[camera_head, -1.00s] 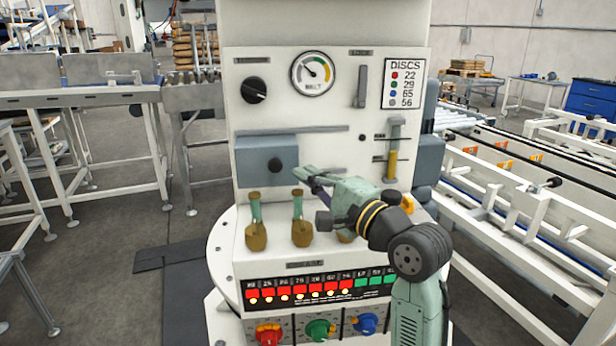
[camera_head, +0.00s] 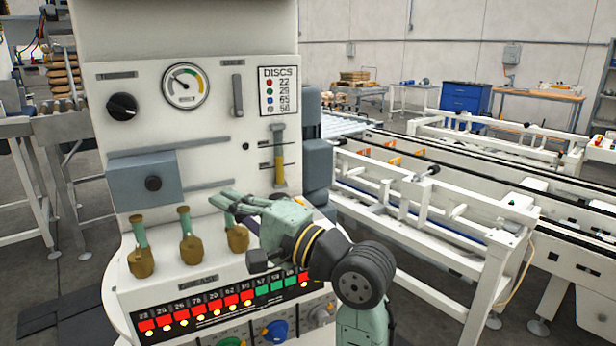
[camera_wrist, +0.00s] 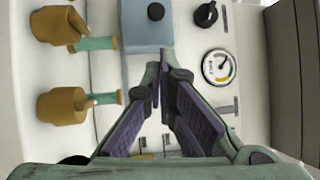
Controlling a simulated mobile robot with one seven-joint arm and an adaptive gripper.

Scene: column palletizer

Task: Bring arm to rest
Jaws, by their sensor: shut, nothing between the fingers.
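My gripper (camera_head: 222,201) is shut and empty. It points left, in front of the machine's white panel (camera_head: 215,145), below and right of the grey-blue box with a black knob (camera_head: 152,183). My green arm with black joints comes up from the bottom of the head view. In the wrist view my gripper (camera_wrist: 165,62) has its tips together, with the grey-blue box (camera_wrist: 146,32) beyond them. I cannot tell whether the fingertips touch the panel.
Brass-coloured handles with green stems (camera_head: 190,245) stand on the ledge below my gripper. A gauge (camera_head: 185,86), a black dial (camera_head: 122,107) and a yellow slider (camera_head: 279,172) are on the panel. A row of red and green indicators (camera_head: 230,305) lies below. White conveyor frames (camera_head: 420,215) stand at the right.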

